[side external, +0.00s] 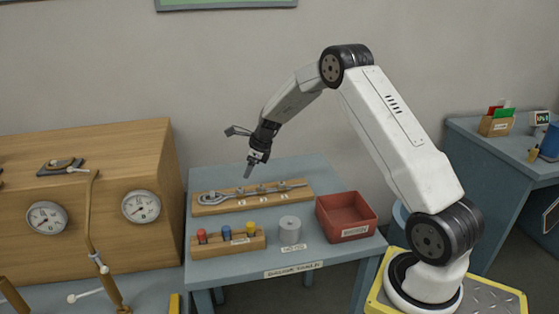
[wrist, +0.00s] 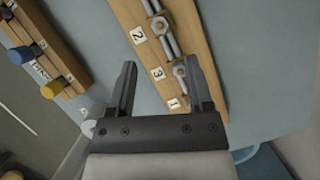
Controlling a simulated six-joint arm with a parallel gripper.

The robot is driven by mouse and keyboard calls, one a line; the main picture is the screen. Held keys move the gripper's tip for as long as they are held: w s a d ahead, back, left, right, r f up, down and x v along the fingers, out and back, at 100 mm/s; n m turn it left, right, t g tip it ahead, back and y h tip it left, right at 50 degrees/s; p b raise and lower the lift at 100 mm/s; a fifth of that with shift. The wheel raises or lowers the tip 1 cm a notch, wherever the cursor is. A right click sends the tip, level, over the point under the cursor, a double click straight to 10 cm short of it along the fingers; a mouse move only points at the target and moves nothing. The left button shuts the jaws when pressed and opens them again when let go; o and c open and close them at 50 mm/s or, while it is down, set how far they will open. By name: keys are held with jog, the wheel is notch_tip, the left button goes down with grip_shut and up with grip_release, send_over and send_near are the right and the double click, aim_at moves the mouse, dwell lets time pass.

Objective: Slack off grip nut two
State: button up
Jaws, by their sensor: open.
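A wooden board (side external: 220,208) on the blue-grey table carries a metal rod assembly with nuts along it. The board (wrist: 207,60) also shows in the wrist view, with white labels reading 2, 3 and 1. The nut by label 2 (wrist: 160,26) is beyond my fingertips, near the top edge. The nut by label 3 (wrist: 180,71) shows between the fingers, close to the right one. Anything on the rod beside label 1 is partly hidden by that finger. My gripper (wrist: 160,64) is open and empty. In the side view my gripper (side external: 249,170) hangs above the board, apart from it.
A peg block (side external: 228,244) with red, blue and yellow tops stands in front of the board. A grey cylinder (side external: 290,229) and a red bin (side external: 346,217) stand to its right. A wooden gauge cabinet (side external: 90,190) rises at the left. The air above the table is clear.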

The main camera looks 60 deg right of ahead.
aim_at(240, 189)
jog(key=shift+f, duration=0.1)
jog(key=shift+x, duration=3.8)
jog(key=shift+w, duration=0.1)
grip_shut()
